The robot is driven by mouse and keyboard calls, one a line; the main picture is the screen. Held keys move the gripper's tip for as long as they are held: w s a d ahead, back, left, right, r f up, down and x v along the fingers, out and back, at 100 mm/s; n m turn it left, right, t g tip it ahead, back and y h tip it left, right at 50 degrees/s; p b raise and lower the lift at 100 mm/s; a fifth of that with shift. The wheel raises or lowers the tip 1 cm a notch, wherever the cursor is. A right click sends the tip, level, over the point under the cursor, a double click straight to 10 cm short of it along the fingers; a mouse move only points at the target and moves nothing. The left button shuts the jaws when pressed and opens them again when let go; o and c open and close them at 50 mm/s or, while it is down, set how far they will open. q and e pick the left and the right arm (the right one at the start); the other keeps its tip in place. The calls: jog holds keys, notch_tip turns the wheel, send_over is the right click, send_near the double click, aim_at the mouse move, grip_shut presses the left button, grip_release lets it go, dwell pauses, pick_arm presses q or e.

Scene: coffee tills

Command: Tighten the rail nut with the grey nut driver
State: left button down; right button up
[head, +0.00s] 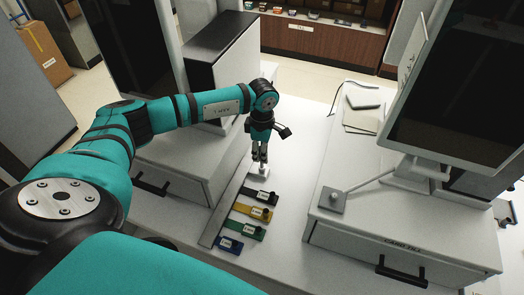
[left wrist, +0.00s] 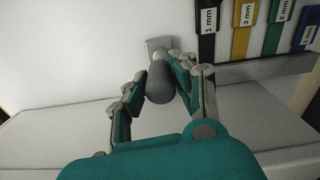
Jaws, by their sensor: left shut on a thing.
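My left gripper (head: 261,158) points down over the white counter, at the far end of a flat grey rail (head: 221,217). In the left wrist view its two fingers (left wrist: 158,90) are closed around a dark grey cylinder with a rounded end, which looks like the nut driver (left wrist: 160,82). A pale grey block or plate (left wrist: 158,46) shows just beyond the cylinder; I cannot tell whether the two touch. I cannot make out the rail nut; the gripper and cylinder may hide it. My right gripper is not in view.
Black (head: 262,197), yellow (head: 253,212), green (head: 244,230) and blue (head: 229,244) labelled strips lie along the rail's right side. A till drawer unit (head: 400,235) with a screen stands to the right, another (head: 175,170) to the left. The counter between strips and right till is clear.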

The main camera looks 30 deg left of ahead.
pick_arm(q)
jog(key=shift+m, duration=0.7)
jog(key=shift+r+p, duration=1.3)
jog(key=shift+r, duration=1.05)
